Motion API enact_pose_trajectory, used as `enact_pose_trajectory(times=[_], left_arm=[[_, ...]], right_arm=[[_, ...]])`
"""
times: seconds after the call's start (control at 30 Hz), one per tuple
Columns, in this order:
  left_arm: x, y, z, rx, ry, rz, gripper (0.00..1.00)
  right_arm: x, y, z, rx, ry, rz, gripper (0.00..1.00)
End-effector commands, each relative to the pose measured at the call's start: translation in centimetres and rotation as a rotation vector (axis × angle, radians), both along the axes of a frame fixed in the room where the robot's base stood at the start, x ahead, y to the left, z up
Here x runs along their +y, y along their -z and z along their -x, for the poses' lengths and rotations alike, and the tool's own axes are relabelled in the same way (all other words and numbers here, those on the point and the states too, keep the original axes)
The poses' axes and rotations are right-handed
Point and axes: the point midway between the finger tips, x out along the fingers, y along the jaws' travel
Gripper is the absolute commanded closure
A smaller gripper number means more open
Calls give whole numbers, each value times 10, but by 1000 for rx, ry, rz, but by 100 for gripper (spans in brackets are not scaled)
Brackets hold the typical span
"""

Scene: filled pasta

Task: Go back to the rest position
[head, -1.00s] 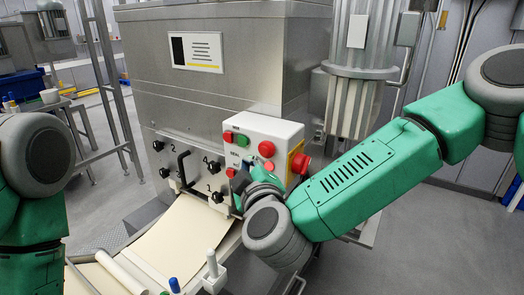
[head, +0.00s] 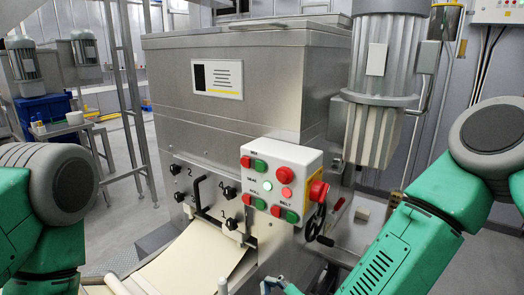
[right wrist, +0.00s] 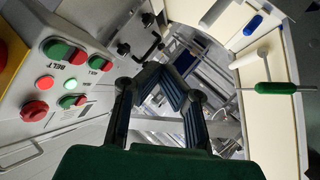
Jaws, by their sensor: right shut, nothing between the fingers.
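My right arm (head: 410,245) comes in from the right in the head view and reaches down to the bottom edge. Only a small part of my right gripper (head: 278,287) shows there, below the control box. In the right wrist view my right gripper (right wrist: 166,72) has its dark fingers drawn together, with nothing held. It is apart from the control box, which lies to its left in that view. My left arm (head: 50,215) shows at the left of the head view. My left gripper is out of the frame.
A steel machine carries a white control box (head: 285,160) with red and green buttons. A black handwheel (head: 318,225) sticks out beside it. A pale dough sheet (head: 205,255) lies below. A motor (head: 385,85) stands at the right. Open floor shows at the left.

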Motion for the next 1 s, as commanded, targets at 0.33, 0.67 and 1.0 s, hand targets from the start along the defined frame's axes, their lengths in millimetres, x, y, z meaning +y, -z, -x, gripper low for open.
enact_pose_trajectory(times=[0.33, 0.67, 1.0], left_arm=[[0, 46, 0, 0, 0, 0, 60], [0, 71, 0, 0, 0, 0, 60], [0, 72, 0, 0, 0, 0, 64]], right_arm=[[-121, 202, 140, 693, 214, -116, 100], [-244, 264, 257, 1101, 688, -107, 100], [-261, 265, 273, 1144, 779, -105, 100]])
